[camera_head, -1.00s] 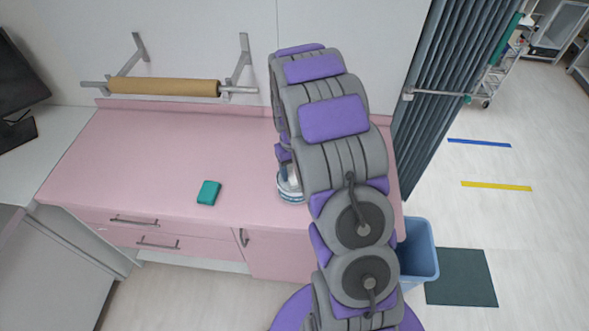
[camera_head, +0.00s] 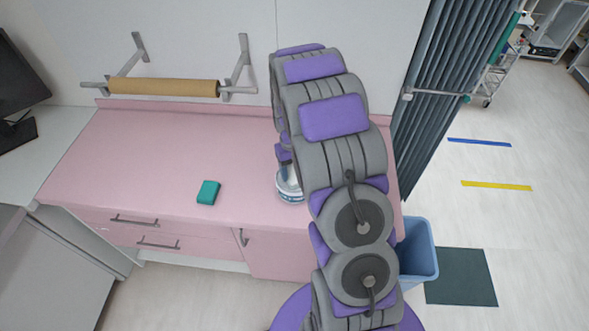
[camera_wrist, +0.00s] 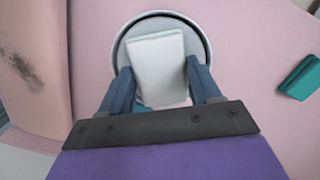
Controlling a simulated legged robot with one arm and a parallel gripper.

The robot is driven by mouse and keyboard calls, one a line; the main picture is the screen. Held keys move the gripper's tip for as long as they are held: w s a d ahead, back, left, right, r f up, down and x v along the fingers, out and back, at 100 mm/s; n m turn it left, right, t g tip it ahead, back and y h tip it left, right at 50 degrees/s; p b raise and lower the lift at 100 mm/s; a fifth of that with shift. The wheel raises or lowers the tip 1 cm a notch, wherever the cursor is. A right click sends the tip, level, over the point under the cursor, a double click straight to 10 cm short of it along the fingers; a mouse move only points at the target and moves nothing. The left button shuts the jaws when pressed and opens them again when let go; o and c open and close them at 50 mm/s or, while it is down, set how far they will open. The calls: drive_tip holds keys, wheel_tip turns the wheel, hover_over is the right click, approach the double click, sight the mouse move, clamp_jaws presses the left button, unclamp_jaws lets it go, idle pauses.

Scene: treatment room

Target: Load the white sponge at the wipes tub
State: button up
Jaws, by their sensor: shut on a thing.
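The white sponge (camera_wrist: 158,68) is between the fingers of my gripper (camera_wrist: 160,85) in the wrist view. My gripper is shut on it. The wipes tub (camera_wrist: 128,40) is a round tub with a grey rim, directly behind and around the sponge in that view. I cannot tell whether the sponge touches the tub's inside. In the head view the tub (camera_head: 291,197) stands on the pink counter, partly hidden by my arm. The gripper's fingers are mostly hidden there too.
A teal sponge-like block (camera_head: 208,192) lies on the pink counter (camera_head: 150,150), left of the tub; it also shows in the wrist view (camera_wrist: 301,78). A paper roll (camera_head: 163,87) hangs on the wall behind. A blue bin (camera_head: 420,250) stands on the floor at right.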

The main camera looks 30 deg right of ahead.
sight(294, 172)
drive_tip(key=shift+r+p, duration=1.15)
drive_tip(key=shift+r, duration=2.35)
